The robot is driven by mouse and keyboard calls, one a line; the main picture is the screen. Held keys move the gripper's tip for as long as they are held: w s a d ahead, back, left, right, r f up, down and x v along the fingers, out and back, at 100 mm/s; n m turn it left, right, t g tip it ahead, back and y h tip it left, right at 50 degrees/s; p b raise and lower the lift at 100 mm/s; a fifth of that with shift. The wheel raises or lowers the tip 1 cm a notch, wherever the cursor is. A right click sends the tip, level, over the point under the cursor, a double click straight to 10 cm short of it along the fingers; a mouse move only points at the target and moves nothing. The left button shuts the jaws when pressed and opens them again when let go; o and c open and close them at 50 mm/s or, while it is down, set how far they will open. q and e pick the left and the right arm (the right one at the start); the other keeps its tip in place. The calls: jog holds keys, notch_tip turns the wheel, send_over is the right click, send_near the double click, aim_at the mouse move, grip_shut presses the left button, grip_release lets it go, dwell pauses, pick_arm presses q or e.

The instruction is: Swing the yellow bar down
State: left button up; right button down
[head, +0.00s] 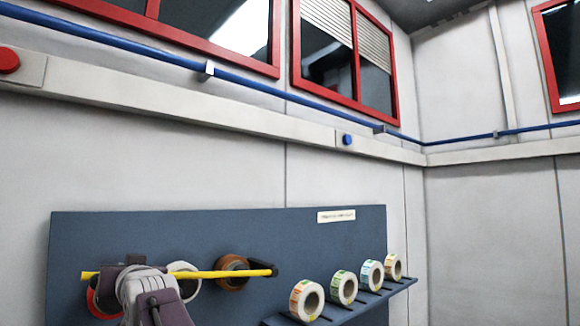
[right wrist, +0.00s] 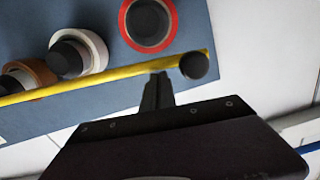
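The yellow bar (head: 215,274) lies almost level across the front of the blue-grey panel, in front of several rolls. In the right wrist view the bar (right wrist: 110,78) slants across, with a round black cap (right wrist: 193,66) near its right end. My right gripper (head: 134,262) is at the bar's left part in the head view. In the right wrist view its fingers (right wrist: 160,76) are close together, with their tips at the bar's edge. I see no bar clearly between them, and the exact contact is unclear. My left gripper is not in view.
A red-rimmed roll (right wrist: 150,24), a white roll (head: 186,279) and a brown roll (head: 232,272) sit behind the bar. Several label rolls (head: 344,287) stand on a shelf at the panel's right. The panel (head: 120,232) stands before a pale wall.

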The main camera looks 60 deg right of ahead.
jog(key=f+b, duration=0.1)
jog(key=f, duration=0.1)
jog(key=f+n+b, duration=0.1)
jog(key=f+b, duration=0.1)
jog(key=f, duration=0.1)
jog(key=f+n+b, duration=0.1)
jog(key=f+b, duration=0.1)
jog(key=f, duration=0.1)
jog(key=shift+w+a+f, duration=0.2)
jog(key=shift+w+a, duration=0.1)
jog(key=shift+s+a+r, duration=0.1)
jog(key=shift+s+a, duration=0.05)
jog(key=shift+s, duration=0.3)
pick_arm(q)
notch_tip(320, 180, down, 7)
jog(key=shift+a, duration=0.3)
pick_arm(e)
jog(key=shift+r, duration=0.15)
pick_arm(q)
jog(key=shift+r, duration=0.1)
pick_arm(e)
jog(key=shift+r, duration=0.1)
